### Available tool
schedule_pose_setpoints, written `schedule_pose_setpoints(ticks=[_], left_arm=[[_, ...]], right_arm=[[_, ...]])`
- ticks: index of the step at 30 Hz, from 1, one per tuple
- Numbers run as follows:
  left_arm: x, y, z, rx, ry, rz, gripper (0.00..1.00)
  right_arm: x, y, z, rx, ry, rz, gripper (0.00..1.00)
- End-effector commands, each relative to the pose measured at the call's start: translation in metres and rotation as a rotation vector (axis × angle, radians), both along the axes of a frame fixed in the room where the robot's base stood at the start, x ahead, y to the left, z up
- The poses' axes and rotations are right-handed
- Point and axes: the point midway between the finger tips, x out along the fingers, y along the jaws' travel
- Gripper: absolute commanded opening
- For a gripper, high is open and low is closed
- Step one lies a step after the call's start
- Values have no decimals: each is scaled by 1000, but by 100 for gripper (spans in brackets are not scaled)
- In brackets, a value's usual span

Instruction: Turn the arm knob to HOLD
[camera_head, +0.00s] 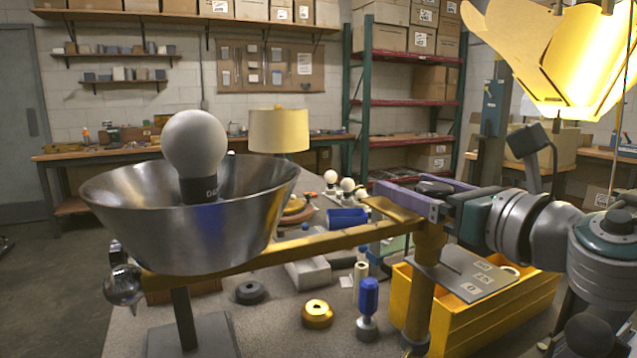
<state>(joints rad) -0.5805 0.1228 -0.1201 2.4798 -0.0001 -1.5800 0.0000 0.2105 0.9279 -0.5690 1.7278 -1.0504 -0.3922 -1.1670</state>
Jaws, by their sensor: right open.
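A brass lamp arm (325,243) runs across the middle to a brass post (421,275) at the right. My left gripper is out of view.
A yellow bin (500,315) stands behind the post. A glowing yellow shade (555,60) is upper right.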

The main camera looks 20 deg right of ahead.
Motion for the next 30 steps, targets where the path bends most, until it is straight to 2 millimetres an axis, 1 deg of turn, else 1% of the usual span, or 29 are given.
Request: schedule_pose_setpoints(ticks=[2,24,27,29,30], left_arm=[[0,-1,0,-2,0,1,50],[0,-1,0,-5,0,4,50],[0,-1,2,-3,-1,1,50],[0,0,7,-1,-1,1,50],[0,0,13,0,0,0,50]], right_arm=[[0,0,0,0,0,0,84],[0,0,0,0,0,-1,1],[0,0,1,1,-1,-4,0],[0,-1,3,2,-2,-20,0],[0,-1,5,5,-1,-40,0]])
